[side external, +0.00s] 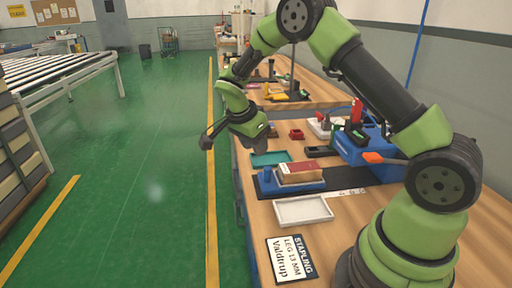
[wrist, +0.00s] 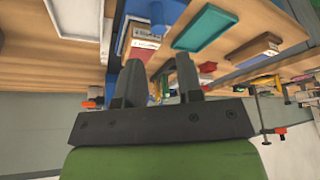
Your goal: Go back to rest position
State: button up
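My gripper (wrist: 160,78) shows in the wrist view with its two dark fingers apart and nothing between them. In the side view my arm is bent over the left edge of the workbench (side external: 345,240), with its wrist raised near that edge. A brown and red block with a white label (side external: 300,168) lies on a blue fixture (side external: 290,188) on the bench, apart from my gripper.
An empty white tray (side external: 303,211), a teal tray (side external: 271,158), a stapling sign (side external: 291,259) and a blue case (side external: 362,152) with a red-handled tool stand on the bench. A roller conveyor (side external: 60,75) is at the left. The green floor between is clear.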

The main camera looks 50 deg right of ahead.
jog(key=s+a+r+n+t+y, duration=0.1)
jog(key=s+a+r+n+t, duration=0.2)
jog(key=r, duration=0.4)
jog(key=s+a+r+n+t+y, duration=0.1)
jog(key=s+a+r+n+y, duration=0.1)
jog(key=s+a+r+n, duration=0.4)
jog(key=s+a+r+n+t+y, duration=0.3)
jog(key=s+n, duration=0.4)
jog(key=s, duration=0.5)
notch_tip(320, 180, up, 2)
jog(key=shift+a+r+t, duration=0.2)
jog(key=shift+a+t, duration=0.3)
jog(key=shift+a, duration=0.35)
